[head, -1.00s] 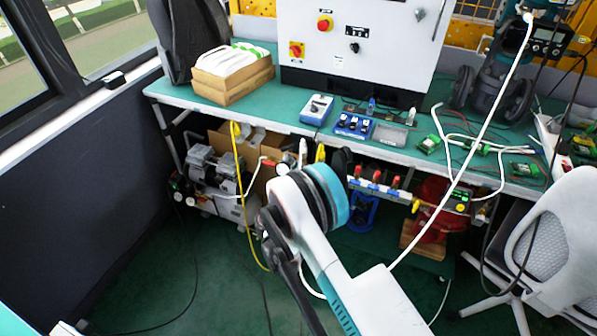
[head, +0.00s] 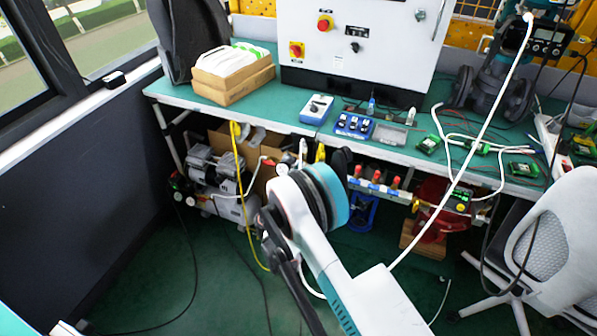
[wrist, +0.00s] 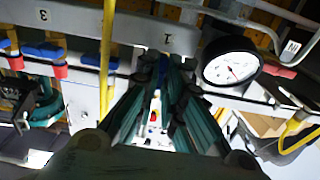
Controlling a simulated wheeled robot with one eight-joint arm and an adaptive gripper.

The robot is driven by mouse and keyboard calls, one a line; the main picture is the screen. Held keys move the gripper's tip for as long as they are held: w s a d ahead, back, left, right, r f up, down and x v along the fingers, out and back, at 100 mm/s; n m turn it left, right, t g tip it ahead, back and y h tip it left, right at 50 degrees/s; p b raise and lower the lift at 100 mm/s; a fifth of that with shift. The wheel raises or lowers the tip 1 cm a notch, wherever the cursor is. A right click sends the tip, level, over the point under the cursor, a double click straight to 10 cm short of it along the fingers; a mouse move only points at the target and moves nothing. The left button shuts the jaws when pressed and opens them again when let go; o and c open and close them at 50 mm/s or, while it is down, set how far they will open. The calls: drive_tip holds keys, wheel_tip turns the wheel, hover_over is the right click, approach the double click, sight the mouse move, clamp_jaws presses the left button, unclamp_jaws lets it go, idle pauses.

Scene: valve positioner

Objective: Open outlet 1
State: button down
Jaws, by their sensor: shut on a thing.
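The outlet manifold is a pale bar (wrist: 125,27) across the top of the wrist view, with labels 3 and 1 upside down. Outlet 1's label (wrist: 167,40) is just above my gripper (wrist: 165,68). My fingers are shut on outlet 1's valve handle, which they mostly hide; I cannot tell its angle. Blue handles with red parts (wrist: 42,51) sit at the left by outlet 3. A round white gauge (wrist: 232,68) is close to the right of my fingers. In the head view the manifold (head: 378,187) hangs under the bench edge; my arm hides my gripper there.
A yellow hose (wrist: 107,60) runs past the left of my fingers. A green bench (head: 275,112) stands over the manifold. A compressor (head: 212,175) is below it at left, and an office chair (head: 550,235) at right. Cables lie on the floor.

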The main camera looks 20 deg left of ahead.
drive_tip(key=shift+f, duration=0.1)
drive_tip(key=c, duration=1.7)
unclamp_jaws()
wheel_tip(320, 180, up, 10)
drive_tip(key=shift+r, duration=0.1)
